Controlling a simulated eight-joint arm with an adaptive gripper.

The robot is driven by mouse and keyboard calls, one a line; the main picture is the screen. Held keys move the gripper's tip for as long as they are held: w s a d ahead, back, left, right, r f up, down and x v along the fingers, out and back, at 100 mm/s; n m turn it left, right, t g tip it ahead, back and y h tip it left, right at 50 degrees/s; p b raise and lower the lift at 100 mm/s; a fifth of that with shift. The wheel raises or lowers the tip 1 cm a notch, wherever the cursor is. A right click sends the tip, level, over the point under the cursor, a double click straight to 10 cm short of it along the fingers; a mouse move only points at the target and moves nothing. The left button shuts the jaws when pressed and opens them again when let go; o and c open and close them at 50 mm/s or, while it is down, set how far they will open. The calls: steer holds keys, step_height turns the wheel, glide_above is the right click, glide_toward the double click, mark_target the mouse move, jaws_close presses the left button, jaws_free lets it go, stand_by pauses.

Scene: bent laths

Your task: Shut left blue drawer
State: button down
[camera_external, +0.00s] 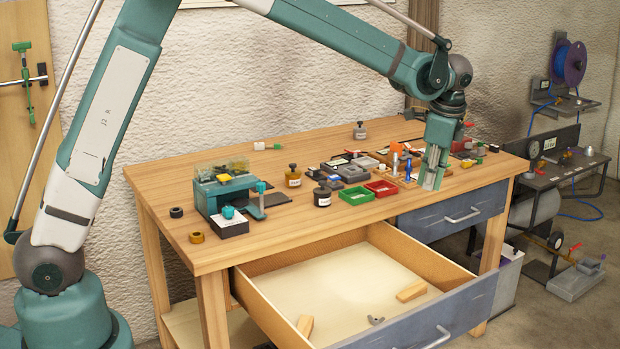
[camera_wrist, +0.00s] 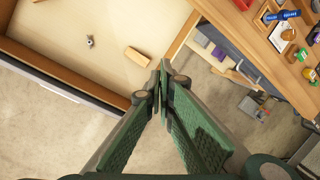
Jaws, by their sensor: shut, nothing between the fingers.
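The left blue drawer is pulled far out of the workbench; its blue-grey front (camera_external: 435,318) is at the bottom of the external view. In the wrist view its front edge (camera_wrist: 60,68) runs along the left, with the pale drawer floor (camera_wrist: 65,20) above it. Inside lie a wooden block (camera_external: 411,292), another wooden piece (camera_external: 305,325) and a small grey metal part (camera_external: 376,320). My gripper (camera_external: 432,186) is shut and empty, pointing down near the bench's front edge. In the wrist view its fingertips (camera_wrist: 160,77) appear near the drawer's front right corner; their height above it is unclear.
The right blue drawer (camera_external: 455,214) is shut. The bench top (camera_external: 225,257) carries a green box (camera_external: 356,195), a red box (camera_external: 381,188), bottles and tools. Open floor (camera_wrist: 60,145) shows in front of the drawer.

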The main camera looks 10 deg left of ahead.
steer(key=s+d+f+m+y, duration=0.1)
steer(key=s+d+f+m, duration=0.2)
steer(key=s+d+f, duration=0.6)
steer(key=s+d+f+m, duration=0.3)
steer(key=s+d+f, duration=0.6)
steer(key=d, duration=0.7)
steer(key=shift+s+m+t+y, duration=0.3)
steer(key=shift+y, duration=0.1)
steer(key=shift+f, duration=0.1)
steer(key=w+a+f+b, duration=0.2)
steer(key=w+a+f, duration=0.3)
steer(key=f, duration=0.4)
steer(key=shift+w+a, duration=0.25)
steer(key=shift+w, duration=0.1)
